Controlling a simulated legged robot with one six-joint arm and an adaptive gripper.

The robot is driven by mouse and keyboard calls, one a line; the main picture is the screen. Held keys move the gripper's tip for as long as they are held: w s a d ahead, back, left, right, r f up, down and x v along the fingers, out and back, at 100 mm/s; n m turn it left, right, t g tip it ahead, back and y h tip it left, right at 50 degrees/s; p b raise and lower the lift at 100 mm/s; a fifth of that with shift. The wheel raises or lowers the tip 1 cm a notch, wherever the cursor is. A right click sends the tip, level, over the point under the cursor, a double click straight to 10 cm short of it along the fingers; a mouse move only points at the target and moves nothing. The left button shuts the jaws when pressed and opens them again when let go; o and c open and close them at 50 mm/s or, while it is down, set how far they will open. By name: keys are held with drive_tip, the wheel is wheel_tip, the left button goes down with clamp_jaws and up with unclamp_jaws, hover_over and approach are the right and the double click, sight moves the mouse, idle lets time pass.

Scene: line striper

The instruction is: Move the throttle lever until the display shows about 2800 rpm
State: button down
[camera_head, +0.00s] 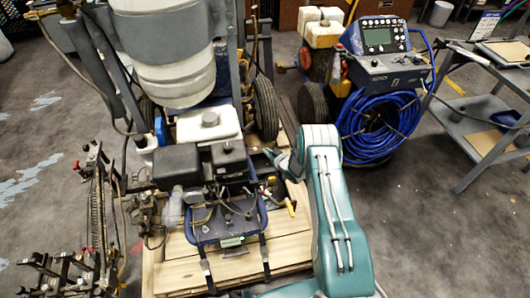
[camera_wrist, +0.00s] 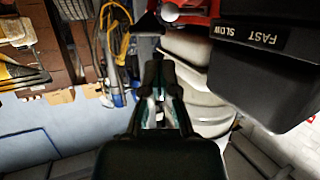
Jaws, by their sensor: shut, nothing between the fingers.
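In the wrist view, a black housing (camera_wrist: 275,70) at the upper right carries a FAST / SLOW label (camera_wrist: 248,33). A round silver knob (camera_wrist: 168,12) shows at the top edge against a red part; I cannot tell whether it is the throttle lever. My gripper (camera_wrist: 161,68) is shut and empty, below the knob and left of the housing, apart from both in the picture. In the head view, my teal arm reaches to the right side of the engine (camera_head: 225,155). A small greenish display (camera_head: 233,242) sits at the front of the engine's blue frame; its reading is illegible.
The line striper stands on a wooden pallet (camera_head: 180,275). A blue machine (camera_head: 385,65) with a screen and coiled blue hose (camera_head: 380,125) stands at the back right. A grey cart (camera_head: 475,125) is at far right. Floor to my arm's right is clear.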

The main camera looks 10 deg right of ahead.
drive_tip(key=s+a+f+n+t, duration=0.1)
drive_tip(key=s+a+n, duration=0.1)
drive_tip(key=s+n, duration=0.45)
drive_tip(key=s+a+f+n+t, duration=0.1)
drive_tip(key=s+a+f+n, duration=0.15)
drive_tip(key=n, duration=0.65)
drive_tip(key=w+f, duration=0.1)
drive_tip(key=w, duration=1.1)
drive_tip(key=shift+w, duration=0.15)
drive_tip(key=shift+f, duration=0.1)
drive_tip(key=shift+w+d, duration=0.35)
drive_tip(key=shift+w, duration=0.25)
drive_tip(key=shift+w+d, duration=0.35)
drive_tip(key=shift+w, duration=0.25)
drive_tip(key=shift+s, duration=0.1)
